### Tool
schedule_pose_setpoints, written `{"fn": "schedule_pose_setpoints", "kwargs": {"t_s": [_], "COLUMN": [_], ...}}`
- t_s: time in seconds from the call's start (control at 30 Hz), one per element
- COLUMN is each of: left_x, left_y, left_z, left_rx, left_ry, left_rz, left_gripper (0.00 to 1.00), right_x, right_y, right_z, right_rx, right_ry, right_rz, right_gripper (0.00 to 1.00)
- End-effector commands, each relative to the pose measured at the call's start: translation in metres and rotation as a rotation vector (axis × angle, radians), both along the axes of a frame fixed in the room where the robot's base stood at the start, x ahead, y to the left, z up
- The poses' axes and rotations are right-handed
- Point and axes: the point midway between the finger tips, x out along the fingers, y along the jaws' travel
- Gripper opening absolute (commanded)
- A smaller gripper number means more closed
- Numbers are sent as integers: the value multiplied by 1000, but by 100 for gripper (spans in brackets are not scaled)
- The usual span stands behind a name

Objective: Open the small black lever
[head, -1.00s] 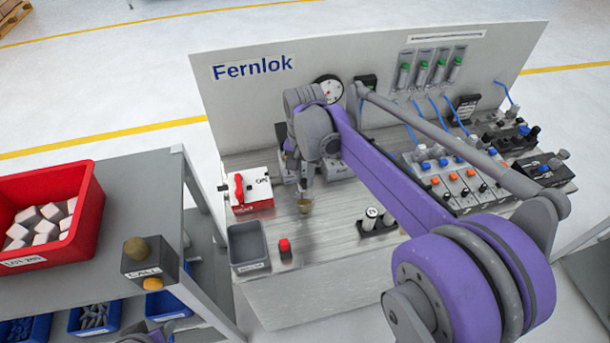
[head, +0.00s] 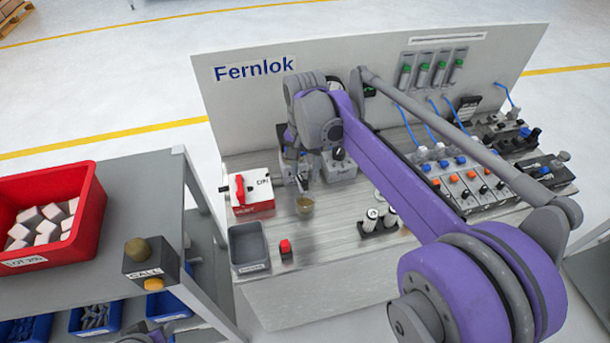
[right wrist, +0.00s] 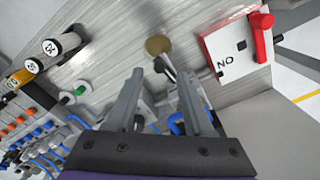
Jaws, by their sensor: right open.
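My right gripper (right wrist: 158,92) is open and empty, pointing down over the bench in the right wrist view. A small dark lever-like part (right wrist: 160,66) shows just beyond and between its fingertips; I cannot tell whether it is touched. A round brass cup (right wrist: 158,45) lies right past it. In the head view the right gripper (head: 304,180) is just behind the brass cup (head: 305,205), and the lever-like part is hard to make out there. A white box with a red lever (head: 240,188) stands left of the gripper; it also shows in the right wrist view (right wrist: 262,38).
A grey bin (head: 247,244) and a red button (head: 286,249) sit at the bench front. A valve block with orange knobs (head: 461,188) is further right. The upright panel (head: 220,105) bounds the back.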

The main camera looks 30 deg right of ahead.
Motion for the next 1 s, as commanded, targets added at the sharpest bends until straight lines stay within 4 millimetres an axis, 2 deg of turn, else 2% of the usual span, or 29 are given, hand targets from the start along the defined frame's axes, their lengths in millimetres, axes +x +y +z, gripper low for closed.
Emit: {"fn": "schedule_pose_setpoints", "kwargs": {"t_s": [0.03, 0.2, 0.4, 1.0], "left_x": [1, 2, 2, 2], "left_y": [0, 0, 0, 0], "left_z": [2, 5, 7, 7], "left_rx": [0, 0, 0, 0], "left_ry": [-1, -3, -5, -5], "left_rz": [0, 0, 0, 0], "left_gripper": [50, 50, 50, 50], "right_x": [0, 0, 0, 0], "right_y": [0, 0, 0, 0], "right_z": [13, 47, 71, 76], "right_rx": [0, 1, 0, 0], "right_ry": [0, -1, 0, 0], "right_rz": [0, 0, 0, 0], "right_gripper": [52, 52, 52, 52]}}
